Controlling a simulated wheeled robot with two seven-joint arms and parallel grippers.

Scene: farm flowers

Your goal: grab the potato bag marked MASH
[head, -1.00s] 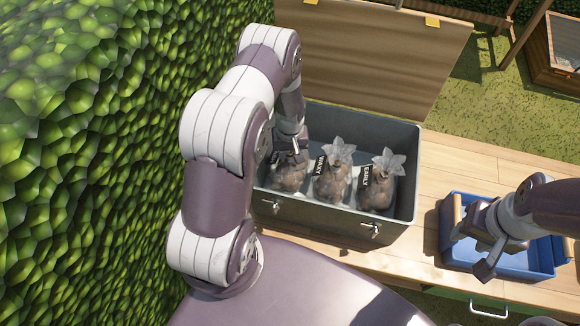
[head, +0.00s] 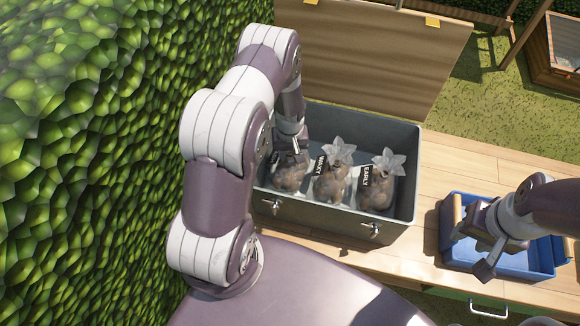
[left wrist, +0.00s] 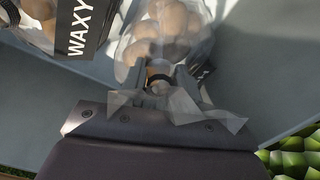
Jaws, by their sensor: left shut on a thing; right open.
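Three clear bags of potatoes stand in a row in the grey box (head: 340,222). The left bag (head: 288,178) has its top hidden by my left gripper (head: 290,152). In the left wrist view my left gripper (left wrist: 165,82) is shut on the neck of this bag (left wrist: 170,35); its dark label is mostly hidden and I cannot read it. The middle bag (head: 331,185) has a black tag that reads WAXY (left wrist: 80,28). The right bag (head: 376,190) has a tag that reads EARLY. My right gripper (head: 482,258) is open over the blue tray, holding nothing I can see.
The box's lid (head: 375,55) stands open behind it. A blue tray (head: 447,262) with wooden handles sits on the wooden table (head: 455,165) at the right. A leafy green hedge (head: 80,170) rises close along the left. The table between box and tray is clear.

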